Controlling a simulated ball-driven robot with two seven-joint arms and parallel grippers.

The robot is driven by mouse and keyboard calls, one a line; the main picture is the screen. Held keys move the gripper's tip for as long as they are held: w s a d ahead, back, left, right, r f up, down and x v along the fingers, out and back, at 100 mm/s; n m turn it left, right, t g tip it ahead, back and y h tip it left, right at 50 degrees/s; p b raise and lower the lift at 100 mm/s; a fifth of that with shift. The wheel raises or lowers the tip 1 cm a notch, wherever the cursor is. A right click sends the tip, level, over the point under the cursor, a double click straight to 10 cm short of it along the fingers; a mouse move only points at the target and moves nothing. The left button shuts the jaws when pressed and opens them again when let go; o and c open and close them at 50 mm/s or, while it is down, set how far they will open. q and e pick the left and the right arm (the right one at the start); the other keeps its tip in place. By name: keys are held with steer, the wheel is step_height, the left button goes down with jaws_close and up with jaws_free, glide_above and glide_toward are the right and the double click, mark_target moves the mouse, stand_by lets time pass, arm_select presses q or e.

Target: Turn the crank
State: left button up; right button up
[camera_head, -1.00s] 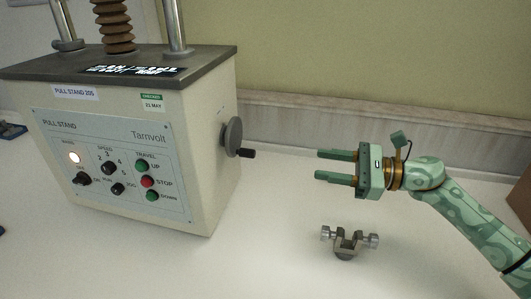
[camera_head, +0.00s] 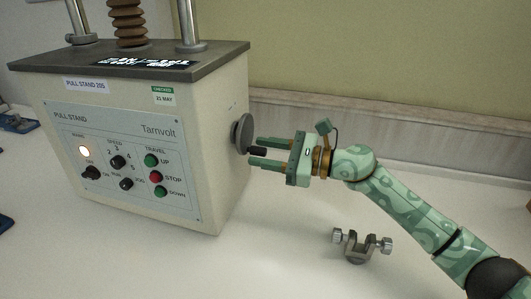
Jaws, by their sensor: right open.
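The crank is a dark grey disc (camera_head: 242,132) on the right side of the pull stand (camera_head: 120,140). Its short black handle (camera_head: 257,151) sticks out to the right. My right gripper (camera_head: 261,153) is open, with its two green fingers reaching left around the handle, one above and one below. The handle appears to lie between the fingers; I cannot tell whether either finger touches it. The upper fingertip is close to the disc. My left gripper is not in view.
A small metal clamp with two side knobs (camera_head: 361,245) stands on the white table in front of my right arm. Blue items (camera_head: 14,122) lie at the left edge. A wall with a pale ledge runs behind.

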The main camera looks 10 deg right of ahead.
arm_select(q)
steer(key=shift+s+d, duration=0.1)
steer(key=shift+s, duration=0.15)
